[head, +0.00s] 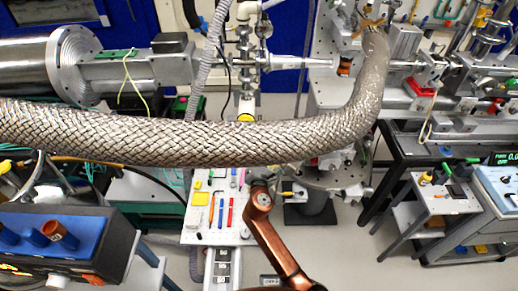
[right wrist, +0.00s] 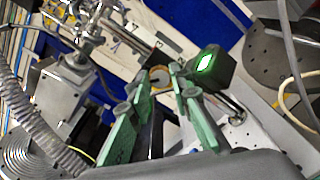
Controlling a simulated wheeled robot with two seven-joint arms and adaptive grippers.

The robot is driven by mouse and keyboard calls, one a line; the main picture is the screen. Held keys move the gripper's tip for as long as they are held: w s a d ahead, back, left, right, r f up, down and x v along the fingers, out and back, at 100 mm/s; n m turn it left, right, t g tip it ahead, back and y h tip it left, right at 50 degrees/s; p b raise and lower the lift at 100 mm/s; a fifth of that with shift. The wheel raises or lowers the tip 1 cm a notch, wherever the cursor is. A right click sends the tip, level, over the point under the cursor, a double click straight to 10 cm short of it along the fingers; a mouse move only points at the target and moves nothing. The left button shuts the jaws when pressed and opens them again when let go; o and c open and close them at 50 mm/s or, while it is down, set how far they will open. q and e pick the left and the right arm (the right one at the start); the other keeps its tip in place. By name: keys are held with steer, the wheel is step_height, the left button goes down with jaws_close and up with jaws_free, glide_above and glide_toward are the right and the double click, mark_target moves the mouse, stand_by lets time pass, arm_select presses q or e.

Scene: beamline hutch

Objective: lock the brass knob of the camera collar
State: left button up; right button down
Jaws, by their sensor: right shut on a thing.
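In the right wrist view my right gripper (right wrist: 159,84) has its two green fingers on either side of a small round brass-coloured knob (right wrist: 160,72), shut on it. A black box with a lit green screen (right wrist: 208,66), which looks like the camera, sits just right of the fingertips. The collar itself is hard to make out. My left gripper is not in view.
The thick braided hose (head: 190,138) crosses the head view and bends upward at the right. A white tool board (head: 195,236) with pens and small tools lies below it. A blue-topped box (head: 50,235) stands front left, and a small grey cart (head: 440,202) stands right.

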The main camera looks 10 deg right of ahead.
steer(key=shift+f+m+b, duration=0.1)
steer(key=shift+m+b, duration=1.75)
steer(key=shift+m, duration=3.25)
steer(key=c, duration=1.7)
jaws_free()
steer(key=shift+c, duration=0.2)
